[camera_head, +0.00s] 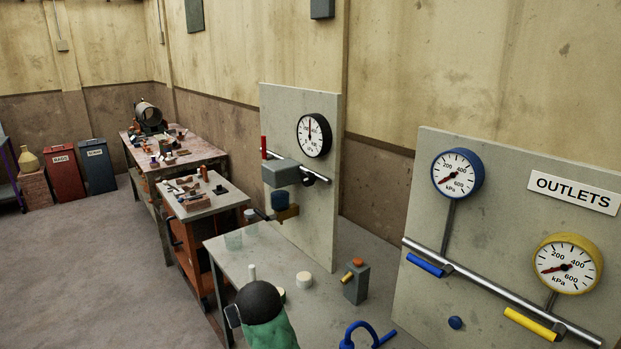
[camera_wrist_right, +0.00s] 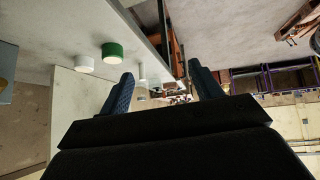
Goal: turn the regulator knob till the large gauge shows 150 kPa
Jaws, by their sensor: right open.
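The large gauge is probably the black-rimmed gauge (camera_head: 314,135) on the grey upright panel. Its red needle points roughly straight up; the scale is too small to read. A brass-coloured part shows just below the knob. My right gripper (camera_wrist_right: 163,88) is open in the right wrist view, its two dark blue textured fingers apart with nothing held between them. I cannot make out the knob in that view. My left gripper is not in view.
A blue-rimmed gauge (camera_head: 457,174) and a yellow-rimmed gauge (camera_head: 567,264) hang on the OUTLETS panel. Open floor lies left.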

